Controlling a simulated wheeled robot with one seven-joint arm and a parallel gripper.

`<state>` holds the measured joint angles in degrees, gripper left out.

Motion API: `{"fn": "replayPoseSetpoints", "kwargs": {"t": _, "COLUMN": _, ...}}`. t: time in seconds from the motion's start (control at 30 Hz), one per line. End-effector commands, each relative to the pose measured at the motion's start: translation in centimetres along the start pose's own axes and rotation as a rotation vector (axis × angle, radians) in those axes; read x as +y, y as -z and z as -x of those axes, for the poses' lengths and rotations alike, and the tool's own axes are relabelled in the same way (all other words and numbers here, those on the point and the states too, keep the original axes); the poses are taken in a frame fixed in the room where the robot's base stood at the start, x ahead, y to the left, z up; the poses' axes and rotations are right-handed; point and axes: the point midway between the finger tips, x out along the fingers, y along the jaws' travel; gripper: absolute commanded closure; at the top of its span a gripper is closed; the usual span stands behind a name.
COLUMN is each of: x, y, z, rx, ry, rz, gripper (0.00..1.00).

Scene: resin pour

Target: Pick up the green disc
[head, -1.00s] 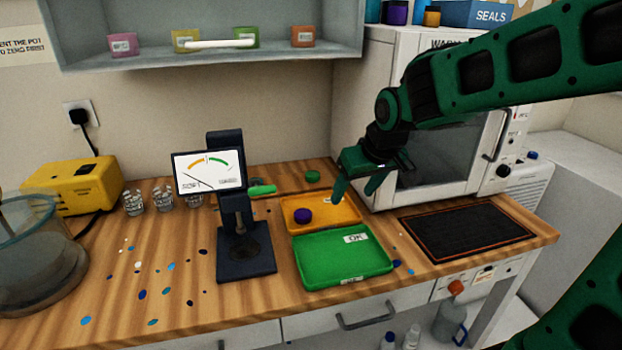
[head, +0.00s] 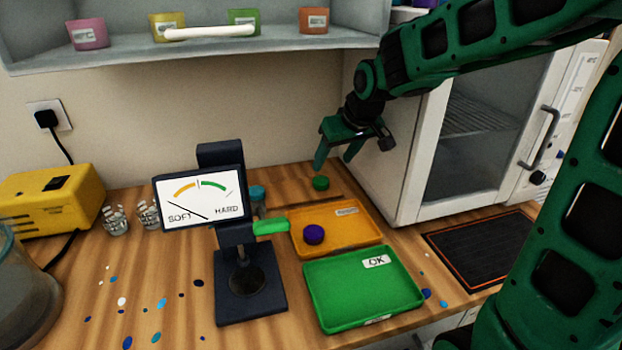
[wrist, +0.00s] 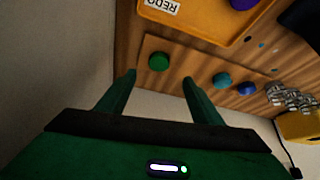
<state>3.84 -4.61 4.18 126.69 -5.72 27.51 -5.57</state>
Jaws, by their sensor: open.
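The green disc (head: 320,183) lies on the wooden bench behind the orange tray, near the wall. It also shows in the wrist view (wrist: 158,61), ahead of the fingertips and roughly between their lines. My gripper (head: 335,165) is open and empty, above and just behind the disc in the head view. In the wrist view its two fingers (wrist: 158,80) are spread apart and do not touch the disc.
The orange tray (head: 364,233) holds a purple disc (head: 313,234). A green OK tray (head: 330,312) stands in front. The hardness gauge (head: 250,285) stands left, a white oven (head: 400,165) right. In the wrist view, teal (wrist: 221,80) and blue (wrist: 246,89) discs lie nearby.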

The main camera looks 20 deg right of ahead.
Motion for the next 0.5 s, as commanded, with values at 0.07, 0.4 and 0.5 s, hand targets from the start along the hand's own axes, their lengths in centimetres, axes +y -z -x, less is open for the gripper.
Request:
{"fn": "replayPoseSetpoints", "kwargs": {"t": 0.07, "x": -0.2, "y": 0.0, "z": -0.6, "rx": -0.002, "ry": 0.002, "rz": 0.003, "gripper": 0.40}}
{"fn": "replayPoseSetpoints", "kwargs": {"t": 0.4, "x": -1.6, "y": 0.2, "z": -5.2, "rx": -0.003, "ry": 0.012, "rz": 0.018, "gripper": 0.40}}
{"fn": "replayPoseSetpoints", "kwargs": {"t": 0.5, "x": -1.7, "y": 0.2, "z": -5.7, "rx": -0.003, "ry": 0.013, "rz": 0.020, "gripper": 0.40}}
